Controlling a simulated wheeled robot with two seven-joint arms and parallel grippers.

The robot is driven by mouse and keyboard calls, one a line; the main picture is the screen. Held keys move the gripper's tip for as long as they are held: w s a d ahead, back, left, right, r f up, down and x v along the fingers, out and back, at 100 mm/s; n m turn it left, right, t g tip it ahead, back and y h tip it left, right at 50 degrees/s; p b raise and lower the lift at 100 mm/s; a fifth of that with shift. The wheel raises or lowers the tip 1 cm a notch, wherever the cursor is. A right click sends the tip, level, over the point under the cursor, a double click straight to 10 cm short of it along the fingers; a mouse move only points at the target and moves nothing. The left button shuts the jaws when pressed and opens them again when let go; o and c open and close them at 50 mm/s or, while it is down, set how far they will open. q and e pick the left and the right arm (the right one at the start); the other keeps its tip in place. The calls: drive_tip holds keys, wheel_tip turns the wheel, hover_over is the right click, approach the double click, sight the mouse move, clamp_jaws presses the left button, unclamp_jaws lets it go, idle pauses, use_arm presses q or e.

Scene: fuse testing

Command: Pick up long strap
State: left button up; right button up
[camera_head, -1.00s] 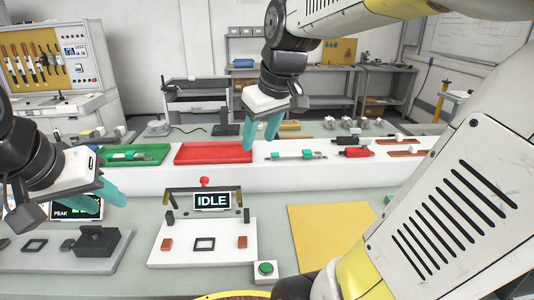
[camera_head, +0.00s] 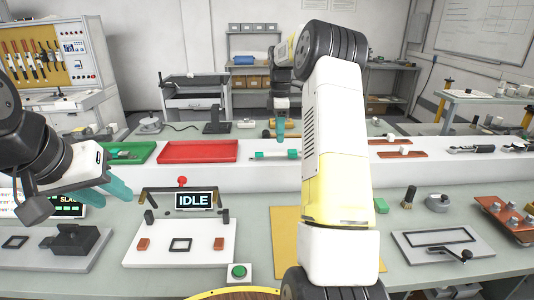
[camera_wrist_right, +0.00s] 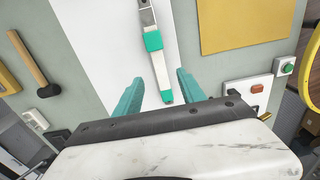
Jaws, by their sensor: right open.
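A long, narrow bar with white and metal parts and teal bands (camera_head: 276,155) lies on the white raised shelf; I cannot tell for sure that it is the long strap. It also shows in the right wrist view (camera_wrist_right: 153,42), running lengthwise between my fingers. My right gripper (camera_head: 282,128) is above it, open and empty, with its two teal fingers apart on either side of the bar (camera_wrist_right: 160,76). My left gripper (camera_head: 118,190) hangs at the left above the bench, with nothing visible in it; its finger gap is unclear.
A red tray (camera_head: 198,151) and a green tray (camera_head: 146,152) stand on the shelf to the left. A tester marked IDLE (camera_head: 194,200) stands in front, beside a yellow mat (camera_head: 286,250). A mallet (camera_wrist_right: 30,62) shows in the right wrist view. My right arm hides part of the shelf.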

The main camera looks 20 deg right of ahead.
sight(281, 153)
drive_tip(key=f, duration=0.5)
drive_tip(key=d+f, duration=0.1)
drive_tip(key=f, duration=0.2)
drive_tip(key=shift+s, duration=0.1)
drive_tip(key=shift+c, duration=0.5)
clamp_jaws()
